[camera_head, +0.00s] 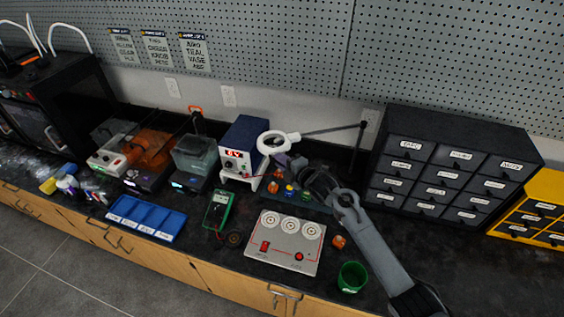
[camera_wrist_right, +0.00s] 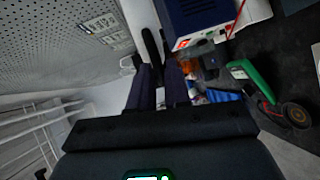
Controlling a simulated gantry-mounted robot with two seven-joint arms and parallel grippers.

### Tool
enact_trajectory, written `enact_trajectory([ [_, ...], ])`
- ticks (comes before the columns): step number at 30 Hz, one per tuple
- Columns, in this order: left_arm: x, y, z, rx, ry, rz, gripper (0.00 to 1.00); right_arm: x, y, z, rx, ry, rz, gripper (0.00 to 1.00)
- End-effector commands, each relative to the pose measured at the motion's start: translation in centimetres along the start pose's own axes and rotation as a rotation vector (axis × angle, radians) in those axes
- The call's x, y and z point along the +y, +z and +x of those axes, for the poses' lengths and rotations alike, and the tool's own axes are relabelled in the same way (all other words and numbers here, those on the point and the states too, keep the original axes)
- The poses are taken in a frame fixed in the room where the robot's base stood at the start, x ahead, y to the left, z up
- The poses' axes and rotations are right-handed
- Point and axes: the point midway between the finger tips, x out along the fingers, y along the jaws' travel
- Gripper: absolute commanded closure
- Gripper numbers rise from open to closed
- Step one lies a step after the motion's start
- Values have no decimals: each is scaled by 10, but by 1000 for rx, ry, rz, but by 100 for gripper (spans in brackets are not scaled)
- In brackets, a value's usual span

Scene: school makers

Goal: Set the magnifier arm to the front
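The magnifier (camera_head: 264,146) has a white ring head at the end of a thin dark arm (camera_head: 325,131). My left gripper is not in view.
The blue power supply (camera_head: 242,141) stands behind the gripper. A black drawer cabinet (camera_head: 452,143) stands right of the post. A grey panel with dials (camera_head: 284,254), a green multimeter (camera_head: 219,210), a blue tray (camera_head: 147,217) and a green cup (camera_head: 352,277) lie along the front.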

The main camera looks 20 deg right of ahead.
Motion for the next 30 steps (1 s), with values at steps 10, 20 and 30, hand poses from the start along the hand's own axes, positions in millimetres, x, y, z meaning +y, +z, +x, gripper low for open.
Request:
enact_trajectory([
  [10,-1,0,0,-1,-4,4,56,0,0,0,0,0,0,100],
  [20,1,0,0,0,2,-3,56,0,0,0,0,0,0,100],
  [30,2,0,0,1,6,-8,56,0,0,0,-1,0,0,100],
])
